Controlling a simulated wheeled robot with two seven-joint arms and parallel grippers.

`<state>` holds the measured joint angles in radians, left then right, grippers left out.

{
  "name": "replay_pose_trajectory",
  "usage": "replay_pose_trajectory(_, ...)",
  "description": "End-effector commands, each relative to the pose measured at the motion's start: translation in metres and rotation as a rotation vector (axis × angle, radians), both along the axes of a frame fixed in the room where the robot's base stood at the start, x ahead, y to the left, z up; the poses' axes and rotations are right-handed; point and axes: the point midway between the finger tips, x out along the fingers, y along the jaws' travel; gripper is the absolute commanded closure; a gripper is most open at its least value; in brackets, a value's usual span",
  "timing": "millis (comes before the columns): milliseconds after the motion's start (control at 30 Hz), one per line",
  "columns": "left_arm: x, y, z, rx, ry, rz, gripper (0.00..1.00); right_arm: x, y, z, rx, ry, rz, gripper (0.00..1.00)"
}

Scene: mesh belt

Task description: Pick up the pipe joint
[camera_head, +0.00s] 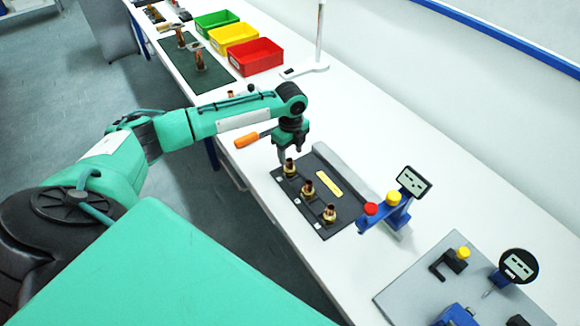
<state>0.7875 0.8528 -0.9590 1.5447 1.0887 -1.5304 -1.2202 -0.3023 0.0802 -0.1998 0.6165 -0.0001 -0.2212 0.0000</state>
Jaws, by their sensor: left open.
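Several copper-and-brass pipe joints are in view. Three stand upright in a row on a black board (343,220) in the middle of the bench: a far one (290,171), a middle one (308,188) and a near one (330,213). My left gripper (286,158) points down at the far one, open, with its fingers at or just above that joint's top. I cannot tell whether they touch it. Two more copper pieces (200,61) stand on a dark green mat (222,78) farther back. My right gripper is not in view.
An orange-handled tool (247,139) lies beside my left wrist. A blue gauge stand (392,211) is right of the black board, and a grey plate (400,296) with another gauge is nearer. Green, yellow and red bins (256,58) stand at the back.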

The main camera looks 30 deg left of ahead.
Motion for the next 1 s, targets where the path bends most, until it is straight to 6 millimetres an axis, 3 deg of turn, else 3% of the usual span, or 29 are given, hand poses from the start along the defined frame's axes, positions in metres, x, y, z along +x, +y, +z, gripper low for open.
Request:
replay_pose_trajectory(67, -0.002, 0.0, -0.004, 0.001, 0.003, 0.0, 0.46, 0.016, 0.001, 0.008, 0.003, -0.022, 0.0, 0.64)
replay_pose_trajectory(167, -0.006, -0.001, -0.014, 0.001, 0.004, 0.0, 0.46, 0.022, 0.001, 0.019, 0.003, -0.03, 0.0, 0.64)
replay_pose_trajectory(400, -0.008, -0.001, -0.046, 0.001, 0.002, 0.0, 0.46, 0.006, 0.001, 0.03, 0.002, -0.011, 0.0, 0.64)
replay_pose_trajectory(667, -0.008, -0.001, -0.051, 0.001, 0.0, -0.001, 0.46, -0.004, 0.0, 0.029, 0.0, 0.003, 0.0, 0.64)
replay_pose_trajectory(700, -0.008, -0.001, -0.051, 0.001, 0.0, -0.001, 0.48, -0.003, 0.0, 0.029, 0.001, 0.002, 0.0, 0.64)
replay_pose_trajectory(967, -0.008, -0.001, -0.051, 0.001, 0.0, -0.001, 0.99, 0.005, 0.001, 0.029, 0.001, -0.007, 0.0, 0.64)
replay_pose_trajectory(1000, -0.008, -0.001, -0.05, 0.001, 0.0, -0.001, 1.0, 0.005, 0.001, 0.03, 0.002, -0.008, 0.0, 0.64)
